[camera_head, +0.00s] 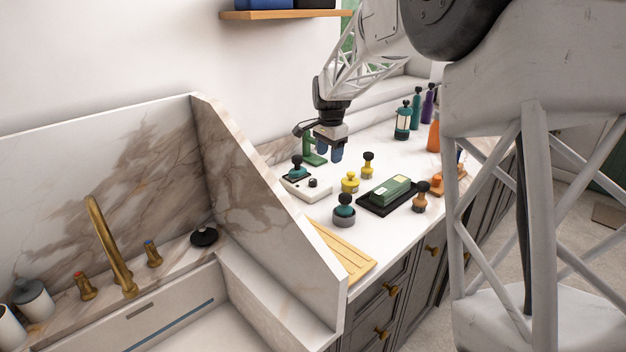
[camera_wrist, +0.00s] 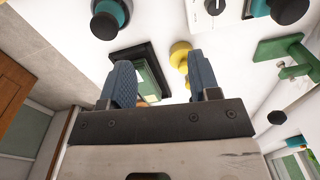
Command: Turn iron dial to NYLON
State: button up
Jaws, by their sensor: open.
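A low white unit (camera_head: 308,193) on the counter carries a small dark dial (camera_head: 313,183). It looks like the iron dial; no lettering can be read. A teal piece with a black knob (camera_head: 297,168) sits at the unit's left end. In the wrist view a round dial (camera_wrist: 215,5) shows on the white unit at the top edge, partly cut off. My gripper (camera_head: 329,156) is above the counter just behind and right of the unit, pointing down, its blue fingers apart and empty. The fingers (camera_wrist: 160,68) also show apart in the wrist view, away from the dial.
A green stand (camera_head: 313,150) is close by my gripper. Yellow knobbed items (camera_head: 350,183), a teal knobbed jar (camera_head: 344,211) and a green block (camera_head: 390,190) on a black tray stand nearby. A marble partition (camera_head: 270,190) rises at left. Bottles (camera_head: 403,122) stand farther back.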

jog(key=m, duration=0.2)
send_over(313, 180)
notch_tip(313, 180, down, 6)
jog(key=shift+w+f, duration=0.1)
jog(key=shift+f, duration=0.05)
jog(key=shift+f, duration=0.15)
jog(key=shift+f, duration=3.75)
jog(key=c, duration=0.9)
